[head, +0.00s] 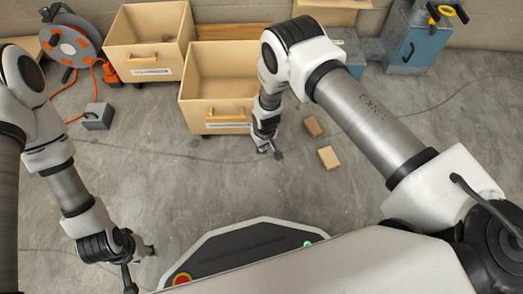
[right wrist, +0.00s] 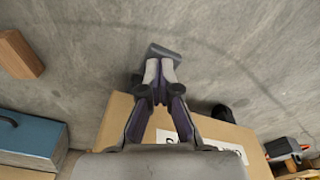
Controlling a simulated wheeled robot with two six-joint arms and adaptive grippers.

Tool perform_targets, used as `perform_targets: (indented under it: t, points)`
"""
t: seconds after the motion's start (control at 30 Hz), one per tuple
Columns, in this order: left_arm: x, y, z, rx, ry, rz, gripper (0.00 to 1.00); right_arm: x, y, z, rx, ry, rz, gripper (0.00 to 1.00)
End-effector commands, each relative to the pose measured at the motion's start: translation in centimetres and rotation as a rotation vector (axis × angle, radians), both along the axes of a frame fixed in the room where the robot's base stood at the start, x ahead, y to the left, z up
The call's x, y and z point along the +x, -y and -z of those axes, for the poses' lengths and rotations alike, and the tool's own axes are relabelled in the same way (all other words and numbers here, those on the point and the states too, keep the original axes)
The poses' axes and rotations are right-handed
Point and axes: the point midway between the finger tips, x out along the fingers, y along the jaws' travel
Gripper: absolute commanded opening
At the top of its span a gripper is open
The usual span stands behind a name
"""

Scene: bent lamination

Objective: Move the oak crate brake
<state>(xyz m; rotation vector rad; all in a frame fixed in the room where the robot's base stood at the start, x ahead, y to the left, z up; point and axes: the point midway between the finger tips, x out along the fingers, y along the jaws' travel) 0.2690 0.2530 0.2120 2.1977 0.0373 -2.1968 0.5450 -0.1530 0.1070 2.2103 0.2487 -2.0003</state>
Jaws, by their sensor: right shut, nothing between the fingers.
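A light wooden crate (head: 190,88) with an orange handle and a white label stands on the floor in the middle of the head view. Its top edge and label also show in the right wrist view (right wrist: 112,125). My right gripper (head: 268,148) points down in front of this crate's right corner. Its fingertips (right wrist: 160,68) are together and empty. A flat grey piece (right wrist: 165,52), perhaps the brake pedal, lies right at the fingertips; I cannot tell whether they touch. My left gripper (head: 140,268) is low at the left, fingers apart and empty, far from the crate.
A second similar crate (head: 150,28) stands behind to the left, near a cable reel (head: 70,45) and a grey box (head: 98,116). A brown block (head: 313,126) and a paler block (head: 328,157) lie right of my right gripper. A blue-grey box (head: 405,45) stands back right.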

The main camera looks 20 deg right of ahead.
Motion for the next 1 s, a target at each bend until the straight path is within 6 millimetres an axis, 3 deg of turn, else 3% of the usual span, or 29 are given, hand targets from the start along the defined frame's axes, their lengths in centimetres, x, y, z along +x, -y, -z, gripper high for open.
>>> perform_targets:
  t: [0.27, 0.57, 0.6, 0.77, 1.0]
  points:
    - [0.0, 0.0, 0.1, 0.000, 0.001, 0.000, 0.39, 0.0, 0.0, 0.1, 0.000, 0.000, 0.000, 0.00]
    - [0.0, 0.0, 3.5, 0.000, 0.000, 0.000, 0.39, 0.0, 0.0, 3.7, 0.000, 0.000, 0.000, 0.00]
    - [0.0, 0.0, 2.7, 0.000, -0.001, 0.000, 0.39, 0.1, 0.0, 2.9, 0.000, 0.001, 0.000, 0.00]
    - [0.0, 0.0, 2.3, 0.000, 0.001, 0.000, 0.39, -0.2, 0.0, 2.6, 0.000, -0.001, 0.000, 0.00]
    - [0.0, 0.0, -0.4, 0.000, 0.001, 0.000, 0.39, -2.9, 0.7, 1.4, -0.001, -0.003, 0.000, 0.00]
